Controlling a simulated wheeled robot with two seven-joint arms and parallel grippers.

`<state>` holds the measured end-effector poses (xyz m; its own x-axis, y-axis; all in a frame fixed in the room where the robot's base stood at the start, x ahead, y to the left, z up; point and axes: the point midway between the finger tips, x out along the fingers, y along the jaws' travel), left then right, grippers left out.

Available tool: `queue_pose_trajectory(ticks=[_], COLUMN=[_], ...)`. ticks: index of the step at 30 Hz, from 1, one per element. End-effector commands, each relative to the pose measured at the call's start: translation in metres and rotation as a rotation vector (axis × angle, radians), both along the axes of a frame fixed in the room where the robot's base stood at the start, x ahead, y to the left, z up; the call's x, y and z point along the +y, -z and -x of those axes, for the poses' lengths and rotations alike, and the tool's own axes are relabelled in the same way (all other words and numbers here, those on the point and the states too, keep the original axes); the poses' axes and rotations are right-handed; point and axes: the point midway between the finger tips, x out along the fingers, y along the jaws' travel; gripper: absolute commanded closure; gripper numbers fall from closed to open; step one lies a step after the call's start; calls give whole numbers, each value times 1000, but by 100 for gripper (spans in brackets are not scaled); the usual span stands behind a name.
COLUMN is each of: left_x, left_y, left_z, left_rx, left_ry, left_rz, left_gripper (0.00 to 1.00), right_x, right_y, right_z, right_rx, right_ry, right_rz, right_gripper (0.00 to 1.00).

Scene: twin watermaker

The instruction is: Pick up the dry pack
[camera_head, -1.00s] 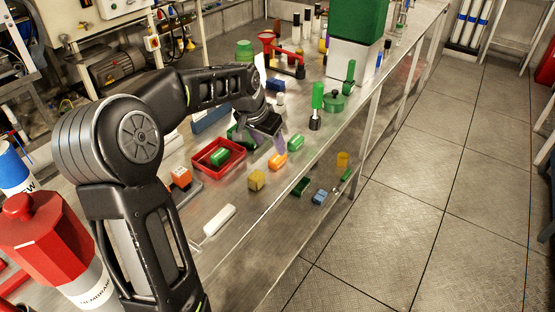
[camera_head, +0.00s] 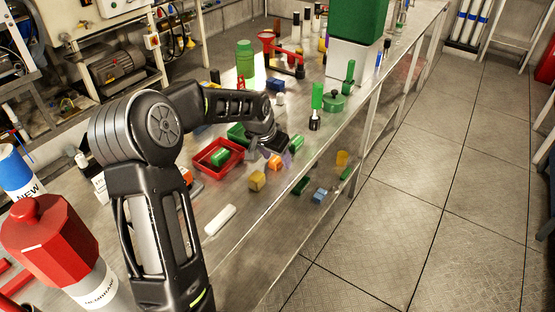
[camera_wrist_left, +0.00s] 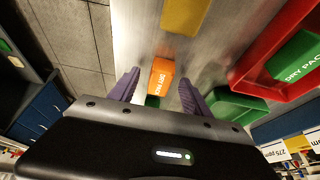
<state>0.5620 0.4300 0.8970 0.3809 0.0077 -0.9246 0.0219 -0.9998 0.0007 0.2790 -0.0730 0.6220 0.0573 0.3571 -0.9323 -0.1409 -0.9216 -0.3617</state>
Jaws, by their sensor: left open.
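An orange block (camera_head: 275,162) with lettering that starts with "DRY" lies on the metal bench near its front edge. My left gripper (camera_wrist_left: 160,76) is open, and its two purple fingers stand on either side of this orange block (camera_wrist_left: 161,75), apart from it in the left wrist view. In the head view my gripper partly covers the block. A green pack (camera_head: 220,157) lies in a red tray (camera_head: 213,170); its lettering reads "DRY PAC" in the left wrist view (camera_wrist_left: 298,60). My right gripper is out of view.
A yellow block (camera_head: 257,181) lies nearer me, and a green block (camera_head: 297,143) lies just beyond the gripper. A green tray (camera_head: 237,134) stands beside the red one. A white bar (camera_head: 220,219) lies on the bench.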

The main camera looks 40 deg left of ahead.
Motion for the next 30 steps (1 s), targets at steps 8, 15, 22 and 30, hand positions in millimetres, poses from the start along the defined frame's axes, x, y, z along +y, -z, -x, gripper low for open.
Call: queue_pose_trajectory(ticks=[8, 15, 22, 30], left_x=[0, 0, 0, 0], left_y=[0, 0, 0, 0], left_z=[-1, -1, -1, -1], left_rx=[-1, -1, -1, -1], left_ry=[0, 0, 0, 0], left_rz=[-1, -1, -1, -1], left_gripper=[44, 44, 56, 78], right_x=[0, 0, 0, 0], right_y=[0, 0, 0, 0], right_z=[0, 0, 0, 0], right_rx=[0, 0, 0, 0], right_ry=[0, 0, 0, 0], right_rz=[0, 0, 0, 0], right_gripper=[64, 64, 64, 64])
